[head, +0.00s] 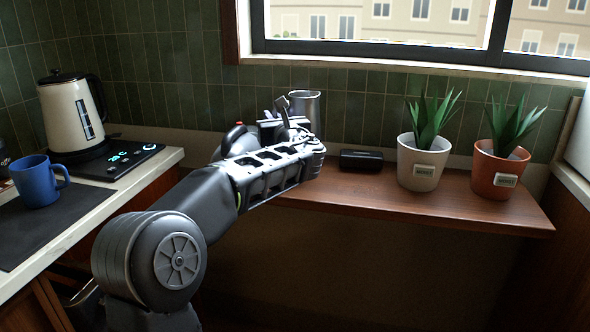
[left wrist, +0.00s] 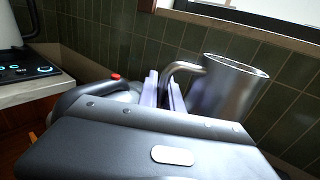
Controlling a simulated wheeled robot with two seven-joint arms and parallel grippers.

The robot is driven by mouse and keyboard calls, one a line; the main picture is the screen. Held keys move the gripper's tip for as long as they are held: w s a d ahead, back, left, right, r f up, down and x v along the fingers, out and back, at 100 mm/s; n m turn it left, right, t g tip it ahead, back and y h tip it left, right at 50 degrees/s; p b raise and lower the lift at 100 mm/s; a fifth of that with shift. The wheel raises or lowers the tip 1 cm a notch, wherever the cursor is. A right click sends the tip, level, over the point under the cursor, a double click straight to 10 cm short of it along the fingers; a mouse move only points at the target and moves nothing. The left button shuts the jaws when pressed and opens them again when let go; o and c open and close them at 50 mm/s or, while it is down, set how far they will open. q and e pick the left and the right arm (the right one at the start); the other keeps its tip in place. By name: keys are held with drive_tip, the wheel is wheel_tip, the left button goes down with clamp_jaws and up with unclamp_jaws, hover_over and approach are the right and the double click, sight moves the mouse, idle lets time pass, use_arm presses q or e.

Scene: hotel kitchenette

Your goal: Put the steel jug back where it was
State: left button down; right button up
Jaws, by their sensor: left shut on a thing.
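The steel jug (head: 306,106) is upright at the back of the wooden shelf (head: 450,208), near the tiled wall. Its lower part is hidden behind my left gripper (head: 284,112). In the left wrist view the jug (left wrist: 228,88) stands to the right of the fingers, with its handle (left wrist: 185,68) reaching left between them. My left gripper (left wrist: 165,90) is shut on the jug's handle. Whether the jug's base touches the shelf is hidden. My right gripper is in neither view.
A white-potted plant (head: 417,165) and an orange-potted plant (head: 499,170) stand further right. A kettle (head: 72,115) and a blue mug (head: 38,182) are on the left counter. A red-tipped dark object (left wrist: 116,77) is beside the gripper.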

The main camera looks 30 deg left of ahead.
use_arm(q)
drive_tip(key=shift+f+b, duration=0.65)
drive_tip(key=shift+f, duration=1.55)
drive_tip(key=shift+f+b, duration=0.85)
drive_tip(key=shift+f, duration=1.65)
drive_tip(key=shift+f, duration=0.15)
drive_tip(key=c, duration=1.5)
unclamp_jaws()
drive_tip(key=v, duration=1.2)
drive_tip(key=shift+d, duration=0.1)
